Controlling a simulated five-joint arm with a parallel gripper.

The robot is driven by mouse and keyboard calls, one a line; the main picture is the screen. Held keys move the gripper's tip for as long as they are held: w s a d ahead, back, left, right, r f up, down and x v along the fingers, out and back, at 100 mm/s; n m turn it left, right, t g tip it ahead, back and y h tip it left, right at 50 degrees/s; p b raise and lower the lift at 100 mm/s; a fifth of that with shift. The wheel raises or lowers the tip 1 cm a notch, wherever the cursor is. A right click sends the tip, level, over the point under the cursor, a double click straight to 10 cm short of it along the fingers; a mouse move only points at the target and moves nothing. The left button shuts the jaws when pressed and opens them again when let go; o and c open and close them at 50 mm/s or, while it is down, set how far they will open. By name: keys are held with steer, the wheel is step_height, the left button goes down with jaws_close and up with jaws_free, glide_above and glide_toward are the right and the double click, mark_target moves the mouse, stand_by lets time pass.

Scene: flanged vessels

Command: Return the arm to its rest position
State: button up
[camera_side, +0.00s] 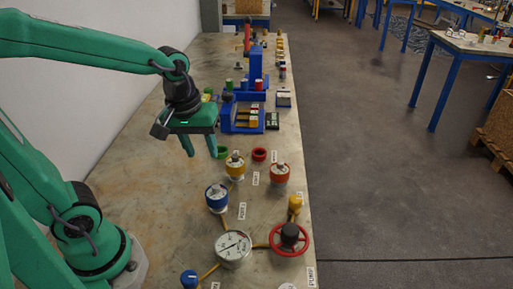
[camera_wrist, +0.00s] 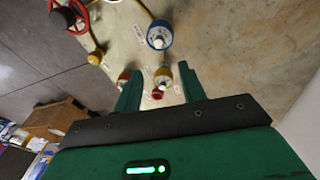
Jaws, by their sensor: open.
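My gripper (camera_side: 202,147) is green, open and empty. In the side view it points down above the left part of the bench, left of the vessels. It also shows in the wrist view (camera_wrist: 160,83), where its two fingers stand apart. A yellow flanged vessel (camera_side: 235,167), a blue one (camera_side: 217,198) and a red one (camera_side: 279,173) stand on the bench in front of it. The blue vessel also shows in the wrist view (camera_wrist: 159,36), and the yellow one appears between the fingers (camera_wrist: 162,76), beyond them.
A pressure gauge (camera_side: 233,247) and a red handwheel valve (camera_side: 289,238) sit at the near end of the bench (camera_side: 160,215). A green ring (camera_side: 223,153) and a red ring (camera_side: 259,155) lie near the vessels. A blue rack (camera_side: 243,112) stands farther back. The bench's left side is mostly clear.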

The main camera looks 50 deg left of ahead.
steer(key=s+r+m+t, duration=0.3)
steer(key=s+r+m, duration=0.2)
steer(key=m, duration=0.2)
steer(key=shift+s+a+m+t, duration=0.2)
steer(key=shift+s+m+t, duration=0.05)
steer(key=shift+m+t, duration=0.05)
